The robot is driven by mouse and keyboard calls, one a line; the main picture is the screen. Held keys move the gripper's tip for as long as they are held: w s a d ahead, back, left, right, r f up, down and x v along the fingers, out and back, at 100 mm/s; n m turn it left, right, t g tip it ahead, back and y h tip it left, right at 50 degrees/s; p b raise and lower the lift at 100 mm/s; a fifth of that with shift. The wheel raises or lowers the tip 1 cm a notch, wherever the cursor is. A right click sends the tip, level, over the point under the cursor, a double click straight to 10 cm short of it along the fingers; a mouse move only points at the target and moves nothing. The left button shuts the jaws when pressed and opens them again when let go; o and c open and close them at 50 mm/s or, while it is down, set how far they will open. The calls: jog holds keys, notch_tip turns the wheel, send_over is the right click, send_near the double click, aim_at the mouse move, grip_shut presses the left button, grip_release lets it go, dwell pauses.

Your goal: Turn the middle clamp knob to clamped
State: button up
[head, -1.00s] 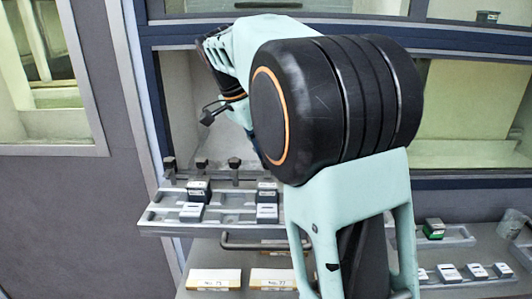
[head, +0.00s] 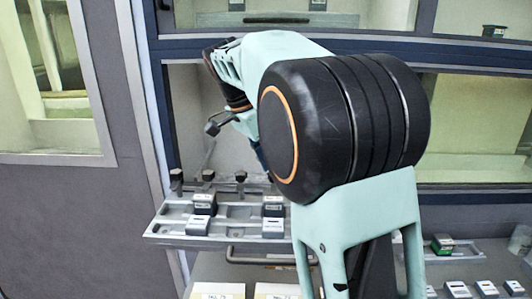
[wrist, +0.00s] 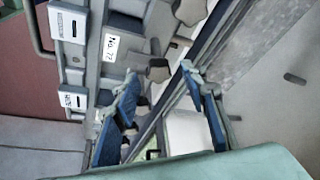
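Three dark clamp knobs stand in a row along the back of a grey tray (head: 165,229) in the head view: a left one (head: 176,177), the middle clamp knob (head: 208,176) and a right one (head: 241,177). The knobs look alike, and their settings are too small to read. In the wrist view, my gripper (wrist: 160,78) has its two blue fingers spread apart. A dark lobed knob (wrist: 158,69) shows between the fingertips, and another knob (wrist: 190,11) lies above it. I cannot tell whether the fingers touch the knob.
Dark and grey labelled blocks (head: 204,203) sit on the tray. A bar handle (head: 260,260) runs below it. White label cards (head: 217,291) lie at the bottom. A second tray (head: 465,251) with a green block (head: 441,243) is at right. Blue-framed window edges stand behind.

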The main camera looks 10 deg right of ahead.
jog(key=v, duration=1.1)
jog(key=shift+r, duration=0.2)
jog(key=shift+w+f, duration=0.1)
